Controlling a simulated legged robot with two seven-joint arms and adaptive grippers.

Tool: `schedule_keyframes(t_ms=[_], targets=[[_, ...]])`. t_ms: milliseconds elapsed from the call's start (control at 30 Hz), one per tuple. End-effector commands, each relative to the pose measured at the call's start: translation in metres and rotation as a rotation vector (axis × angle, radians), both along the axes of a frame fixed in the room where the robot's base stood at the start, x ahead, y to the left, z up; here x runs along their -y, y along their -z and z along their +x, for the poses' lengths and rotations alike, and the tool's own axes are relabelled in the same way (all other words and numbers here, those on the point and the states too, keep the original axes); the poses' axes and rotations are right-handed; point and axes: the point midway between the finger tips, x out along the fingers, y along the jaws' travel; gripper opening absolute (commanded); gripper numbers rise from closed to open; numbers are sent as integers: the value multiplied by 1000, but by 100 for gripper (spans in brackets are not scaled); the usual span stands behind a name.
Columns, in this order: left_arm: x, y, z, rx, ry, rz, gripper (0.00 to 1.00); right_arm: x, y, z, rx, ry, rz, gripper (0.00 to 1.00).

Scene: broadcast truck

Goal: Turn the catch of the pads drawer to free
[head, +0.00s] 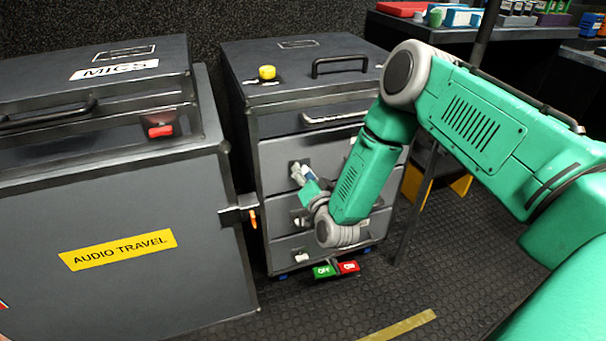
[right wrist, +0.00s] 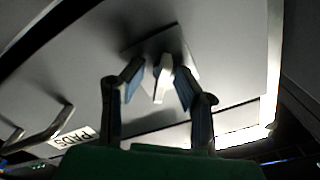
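The pads drawer (right wrist: 225,50) is a grey front with a white label (right wrist: 75,138) reading PADS in the right wrist view. Its catch (right wrist: 162,80) is a small pale lever on a grey square plate. My right gripper (right wrist: 158,82) is open, with one finger on each side of the catch; small gaps show between the fingers and the lever. In the head view my right gripper (head: 303,178) is at the left part of an upper drawer front of the grey cabinet (head: 252,150), and hides most of the catch there. My left gripper is not in view.
Lower drawers have similar pale catches (head: 301,257). A drawer handle (right wrist: 45,128) lies left of the catch. A large case (head: 110,215) marked AUDIO TRAVEL stands close on the left. A green and red block (head: 335,269) is at the cabinet's foot. Floor in front is clear.

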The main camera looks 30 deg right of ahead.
Motion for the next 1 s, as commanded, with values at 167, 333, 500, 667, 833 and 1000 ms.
schedule_keyframes(t_ms=[167, 333, 500, 667, 833, 1000], targets=[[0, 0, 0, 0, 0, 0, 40, 0, 0, 0, 0, 0, 0, 0], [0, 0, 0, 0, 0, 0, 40, 0, 1, -1, -2, 0, -2, 0], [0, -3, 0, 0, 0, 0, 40, 0, 0, -1, -9, 0, -29, 0], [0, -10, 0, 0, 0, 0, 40, -1, 0, -2, -30, 0, -102, 0], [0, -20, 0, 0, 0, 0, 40, -1, 0, -1, -58, -2, -219, 0], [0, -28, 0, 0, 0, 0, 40, -2, 0, -1, -87, -2, -338, 0]])
